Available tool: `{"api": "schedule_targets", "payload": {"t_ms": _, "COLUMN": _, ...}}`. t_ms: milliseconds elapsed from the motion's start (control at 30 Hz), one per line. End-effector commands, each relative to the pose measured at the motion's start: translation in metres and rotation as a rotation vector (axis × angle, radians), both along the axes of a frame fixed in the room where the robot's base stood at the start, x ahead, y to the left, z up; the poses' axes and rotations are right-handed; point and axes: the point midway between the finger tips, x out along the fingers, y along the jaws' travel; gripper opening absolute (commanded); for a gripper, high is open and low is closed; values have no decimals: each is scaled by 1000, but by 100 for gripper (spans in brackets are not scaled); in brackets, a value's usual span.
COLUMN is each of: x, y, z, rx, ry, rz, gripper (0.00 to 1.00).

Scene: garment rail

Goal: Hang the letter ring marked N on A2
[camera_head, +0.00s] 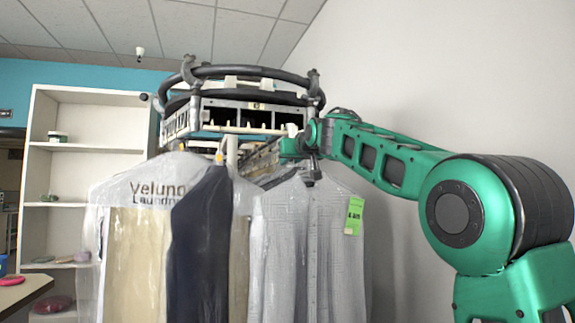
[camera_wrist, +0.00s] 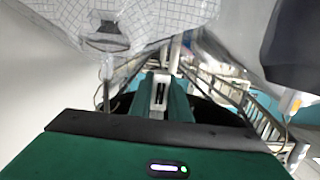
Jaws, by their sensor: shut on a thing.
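My gripper (camera_head: 300,146) is at the front right of the garment rail (camera_head: 250,130), just above the grey shirt's collar. In the wrist view my gripper's fingers (camera_wrist: 160,95) are shut on a small white piece (camera_wrist: 160,88), which points towards the rail. I cannot read any letter on it, so I cannot tell whether it is the N ring. A white bit also shows by the fingers in the head view (camera_head: 292,130). No A2 mark is legible.
A grey checked shirt (camera_head: 310,240) with a green tag (camera_head: 354,216) hangs under my gripper. A dark garment (camera_head: 202,245) and a bagged beige garment (camera_head: 135,255) hang to its left. Black curved rails (camera_head: 250,72) run above. White shelves (camera_head: 85,180) stand at left.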

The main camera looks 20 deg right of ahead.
Motion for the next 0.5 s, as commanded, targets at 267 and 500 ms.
{"api": "schedule_targets", "payload": {"t_ms": 267, "x": 0, "y": 0, "z": 0, "rx": 0, "ry": -1, "rz": 0, "gripper": 33}}
{"api": "schedule_targets", "payload": {"t_ms": 500, "x": 0, "y": 0, "z": 1, "rx": 0, "ry": -1, "rz": 0, "gripper": 38}}
